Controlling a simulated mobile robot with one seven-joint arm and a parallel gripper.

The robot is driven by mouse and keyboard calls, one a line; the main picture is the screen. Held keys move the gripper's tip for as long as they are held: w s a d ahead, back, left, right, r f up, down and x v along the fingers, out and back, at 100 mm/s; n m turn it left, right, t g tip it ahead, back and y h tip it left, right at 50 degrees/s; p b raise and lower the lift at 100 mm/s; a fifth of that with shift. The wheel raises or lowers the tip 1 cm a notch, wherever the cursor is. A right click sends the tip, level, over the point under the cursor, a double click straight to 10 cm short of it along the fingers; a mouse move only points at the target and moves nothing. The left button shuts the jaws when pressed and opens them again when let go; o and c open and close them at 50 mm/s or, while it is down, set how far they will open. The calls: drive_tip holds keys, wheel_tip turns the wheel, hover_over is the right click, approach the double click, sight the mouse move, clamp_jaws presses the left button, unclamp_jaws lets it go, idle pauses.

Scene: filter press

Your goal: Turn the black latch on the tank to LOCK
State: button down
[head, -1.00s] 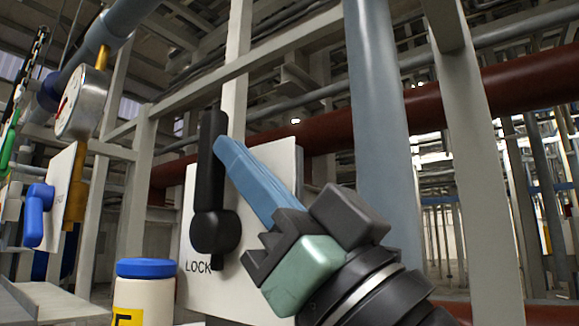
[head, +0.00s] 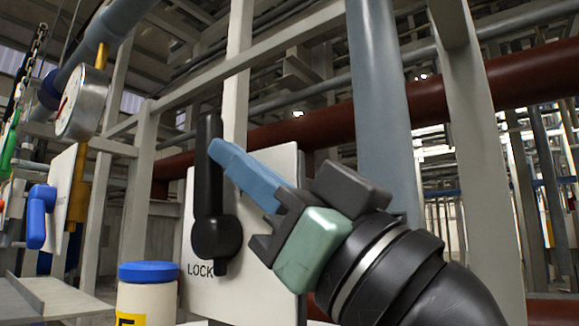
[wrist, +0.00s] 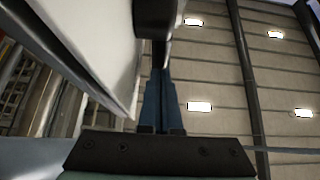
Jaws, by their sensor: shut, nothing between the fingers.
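The black latch (head: 209,175) is on a white panel (head: 270,165), its long handle pointing up and leaning very slightly left from its round hub. The word LOCK (head: 200,270) is printed below and left of the hub. My gripper (head: 215,150) has its blue fingers shut together and empty. Their tips are at the right side of the handle's upper part and appear to touch it.
A white bottle with a blue cap (head: 148,271) stands left of the panel. A blue-handled valve (head: 40,215) and a round gauge (head: 82,103) are farther left. A thick grey-blue pipe (head: 380,110) rises behind my gripper.

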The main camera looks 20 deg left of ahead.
sight(215, 165)
drive_tip(key=a+h+p, duration=0.1)
drive_tip(key=r+g+h+p, duration=0.1)
drive_tip(key=h+p, duration=0.1)
drive_tip(key=shift+w+a+r, duration=0.1)
drive_tip(key=shift+w+a, duration=0.2)
drive_tip(key=shift+a, duration=0.1)
drive_tip(key=shift+w+a+g+h+p, duration=0.15)
drive_tip(key=shift+a+g+h+p, duration=0.25)
drive_tip(key=shift+h+p, duration=0.4)
drive_tip(key=shift+w+a+h+p, duration=0.1)
drive_tip(key=shift+a+h+p, duration=0.2)
drive_tip(key=shift+h+p, duration=0.1)
drive_tip(key=shift+f, duration=0.2)
